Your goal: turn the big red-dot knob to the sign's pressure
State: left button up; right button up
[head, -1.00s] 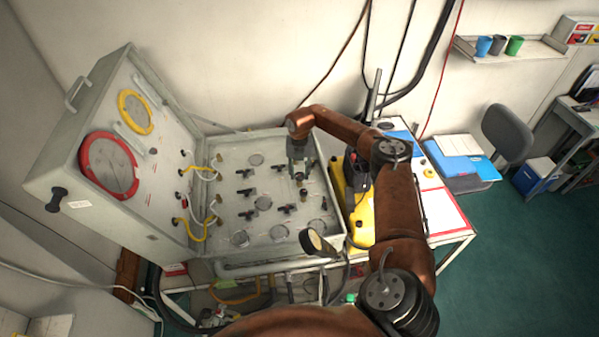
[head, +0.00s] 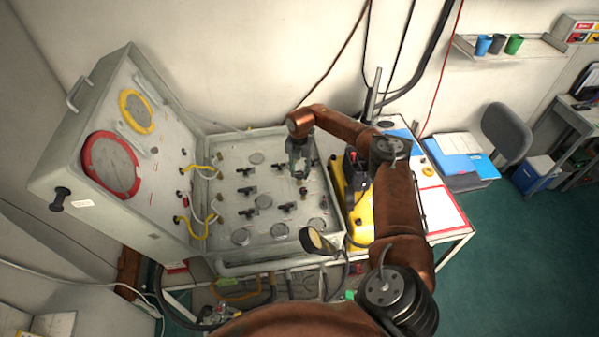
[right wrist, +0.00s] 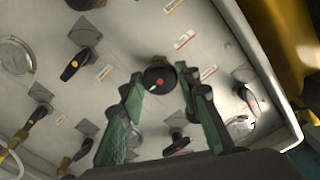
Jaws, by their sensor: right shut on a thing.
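The black knob with a red dot (right wrist: 159,78) sits on the panel face of the open case. In the right wrist view it lies between the green fingertips of my right gripper (right wrist: 160,82), which is shut on it. In the head view my right gripper (head: 300,174) reaches down to the upper right part of the panel (head: 228,212), and the knob is mostly hidden there. A red-ringed gauge (head: 110,165) and a yellow-ringed gauge (head: 136,111) are in the raised lid; their readings are too small to tell. I cannot make out a sign's pressure. My left gripper is not in view.
Several black lever valves (right wrist: 74,64) surround the knob, close to my fingers. Yellow hoses (head: 196,228) run between lid and panel. A small round gauge (head: 318,241) stands at the case's front edge. A yellow case (head: 360,215) stands right of the panel.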

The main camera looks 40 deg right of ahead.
aim_at(300, 173)
jog(key=o, duration=0.7)
jog(key=shift+w+d+r, duration=0.1)
jog(key=shift+w+r, duration=0.05)
jog(key=o, duration=0.5)
jog(key=shift+c, duration=0.2)
notch_tip(300, 173, up, 12)
dwell(0.3)
